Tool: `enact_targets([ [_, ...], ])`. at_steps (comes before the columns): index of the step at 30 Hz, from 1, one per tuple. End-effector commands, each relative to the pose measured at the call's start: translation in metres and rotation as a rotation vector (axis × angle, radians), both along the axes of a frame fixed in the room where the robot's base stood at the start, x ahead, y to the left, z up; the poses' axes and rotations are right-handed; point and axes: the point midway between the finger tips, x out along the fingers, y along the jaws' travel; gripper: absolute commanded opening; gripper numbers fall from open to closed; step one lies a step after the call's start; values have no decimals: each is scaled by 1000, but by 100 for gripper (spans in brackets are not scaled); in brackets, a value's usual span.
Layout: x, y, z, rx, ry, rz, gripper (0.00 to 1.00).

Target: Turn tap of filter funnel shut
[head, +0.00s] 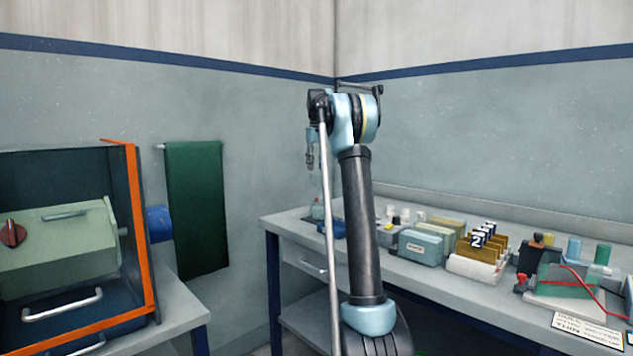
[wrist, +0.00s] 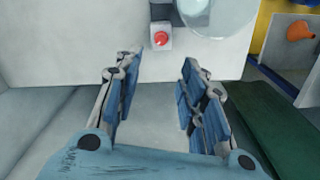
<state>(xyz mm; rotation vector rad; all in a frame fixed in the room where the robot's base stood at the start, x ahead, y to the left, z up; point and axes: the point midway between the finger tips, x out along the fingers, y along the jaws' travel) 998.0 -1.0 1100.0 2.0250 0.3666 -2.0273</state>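My gripper (wrist: 158,90) is open and empty in the wrist view, its two blue-padded fingers spread apart over bare pale grey. Beyond the fingertips, at the top of the picture, is a round clear glass vessel (wrist: 222,14), cut off by the frame edge. It may be the filter funnel; no tap can be made out on it. In the head view my gripper (head: 310,162) hangs small below the arm's end, above the far left end of the bench. A clear glass piece (head: 317,209) stands below it, partly hidden by my arm.
A red knob on a white block (wrist: 160,38) sits left of the glass. An orange piece (wrist: 300,30) is at the upper right. A green towel (head: 197,208) hangs on the wall. The bench (head: 430,272) carries boxes, a numbered rack (head: 480,247) and bottles to the right.

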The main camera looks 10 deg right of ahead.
Motion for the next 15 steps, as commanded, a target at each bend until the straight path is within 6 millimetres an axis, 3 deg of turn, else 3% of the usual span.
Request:
enact_targets([
  [3,-1,0,24,0,0,-32,38],
  [7,-2,0,37,0,0,-55,38],
  [15,-2,0,13,0,0,-57,38],
])
